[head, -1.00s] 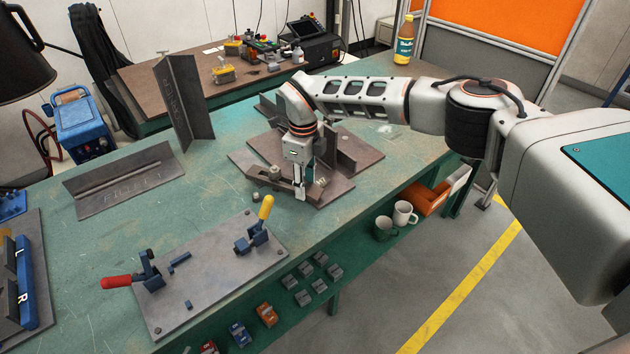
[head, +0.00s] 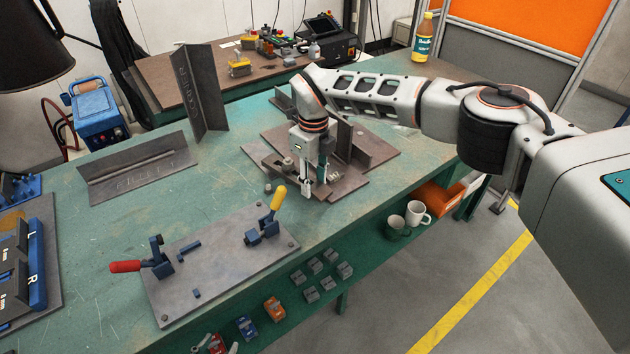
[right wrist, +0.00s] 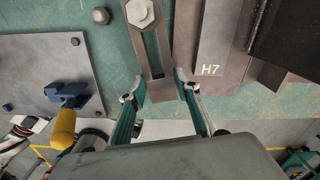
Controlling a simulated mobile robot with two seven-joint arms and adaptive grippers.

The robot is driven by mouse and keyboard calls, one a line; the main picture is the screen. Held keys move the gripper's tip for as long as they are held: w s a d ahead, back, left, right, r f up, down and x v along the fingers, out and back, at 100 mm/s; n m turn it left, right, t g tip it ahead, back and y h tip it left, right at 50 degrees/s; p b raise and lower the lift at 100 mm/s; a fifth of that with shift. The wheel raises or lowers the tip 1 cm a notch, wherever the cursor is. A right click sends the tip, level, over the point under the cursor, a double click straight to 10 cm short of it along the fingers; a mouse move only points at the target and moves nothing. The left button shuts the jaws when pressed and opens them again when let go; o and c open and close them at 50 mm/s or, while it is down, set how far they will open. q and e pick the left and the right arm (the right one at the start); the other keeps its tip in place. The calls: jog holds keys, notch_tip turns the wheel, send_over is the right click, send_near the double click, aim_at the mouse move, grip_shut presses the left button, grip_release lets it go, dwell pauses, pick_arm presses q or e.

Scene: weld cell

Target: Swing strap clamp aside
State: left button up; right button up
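The strap clamp (right wrist: 140,45) is a dark slotted metal bar with a hex nut (right wrist: 141,12) on it, at the top of the right wrist view. My right gripper (right wrist: 160,92) is open, its two fingertips on either side of the bar's near end. Small gaps show between the fingertips and the bar. In the head view my right gripper (head: 313,184) points down at the near edge of the fixture plate (head: 385,147), and it hides most of the strap there. My left gripper is in neither current view.
A plate marked H7 (right wrist: 225,25) lies right of the strap in the wrist view. A fixture plate (head: 208,263) with red- and yellow-handled toggle clamps stands at the front. A standing angle piece (head: 203,95) is behind left.

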jog(key=o, duration=0.4)
jog(key=shift+o, duration=0.2)
jog(key=shift+r, duration=0.1)
notch_tip(320, 180, up, 12)
dwell(0.4)
